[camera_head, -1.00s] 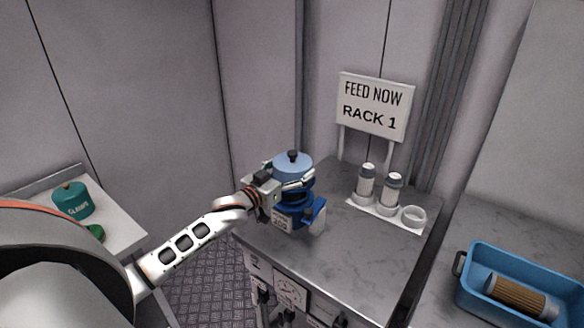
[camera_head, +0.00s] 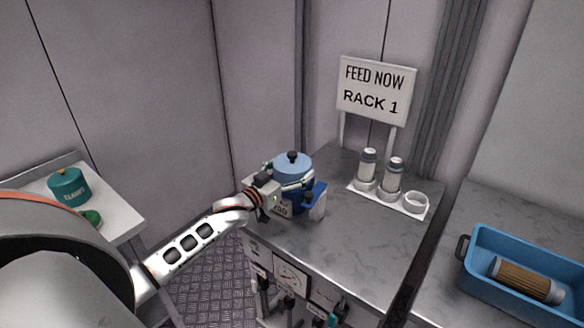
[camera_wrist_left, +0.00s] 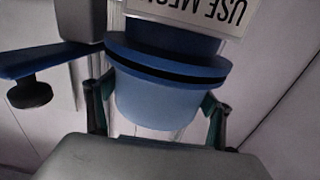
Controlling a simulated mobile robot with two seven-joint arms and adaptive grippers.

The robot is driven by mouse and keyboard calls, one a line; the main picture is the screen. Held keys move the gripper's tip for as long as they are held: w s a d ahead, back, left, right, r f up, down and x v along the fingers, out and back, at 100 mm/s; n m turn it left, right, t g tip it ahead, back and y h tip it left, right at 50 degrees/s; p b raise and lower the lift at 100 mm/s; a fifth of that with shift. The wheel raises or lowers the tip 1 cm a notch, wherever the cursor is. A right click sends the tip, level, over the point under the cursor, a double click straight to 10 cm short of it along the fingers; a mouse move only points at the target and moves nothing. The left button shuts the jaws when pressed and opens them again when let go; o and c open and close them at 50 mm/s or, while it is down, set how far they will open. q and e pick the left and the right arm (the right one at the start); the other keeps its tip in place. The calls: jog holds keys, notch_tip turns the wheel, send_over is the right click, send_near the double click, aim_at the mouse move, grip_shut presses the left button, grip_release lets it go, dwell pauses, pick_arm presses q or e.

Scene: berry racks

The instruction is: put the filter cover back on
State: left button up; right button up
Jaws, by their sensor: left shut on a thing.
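The filter cover (camera_head: 292,167) is a light blue cap with a black knob on top. My left gripper (camera_head: 283,187) is shut on it, over the blue filter housing (camera_head: 318,203) on the grey counter. In the left wrist view, which is upside down, the cover (camera_wrist_left: 158,100) sits between my two fingers (camera_wrist_left: 158,112). A dark line runs between its rim and the housing's flange (camera_wrist_left: 165,50); I cannot tell if they touch all round. A blue arm with a black knob (camera_wrist_left: 35,92) sticks out beside the housing. My right gripper is not in view.
A white rack (camera_head: 412,210) with two bottles and an empty ring stands right of the housing, under a "FEED NOW RACK 1" sign (camera_head: 377,90). A blue bin (camera_head: 480,285) at right holds a pleated filter (camera_head: 525,280). A teal canister (camera_head: 70,187) stands on the left table.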

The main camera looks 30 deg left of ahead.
pick_arm(q)
jog(key=shift+f, duration=0.25)
dwell(0.6)
jog(key=o, duration=1.3)
jog(key=shift+c, duration=0.2)
jog(key=s, duration=1.2)
jog(key=shift+a, duration=0.45)
jog(key=s+d+f+g, duration=0.1)
jog(key=f, duration=0.1)
jog(key=s+d+f+m+y, duration=0.1)
jog(key=f, duration=0.1)
jog(key=s+d+f+g, duration=0.1)
jog(key=d+f, duration=0.1)
jog(key=shift+s+g, duration=0.3)
jog(key=shift+s, duration=0.1)
jog(key=s+d+f+m+g+y, duration=0.2)
jog(key=s+f+m+g, duration=0.15)
jog(key=s, duration=0.65)
jog(key=s+d+f+m+g+y, duration=0.25)
jog(key=s+g, duration=0.25)
jog(key=s, duration=0.5)
jog(key=w+d+f+n+t+h, duration=0.2)
jog(key=d+f+h, duration=0.5)
jog(key=d+f, duration=0.6)
jog(key=shift+d+f+n+t, duration=0.4)
jog(key=shift+d+n+t, duration=0.3)
jog(key=shift+d+t, duration=0.35)
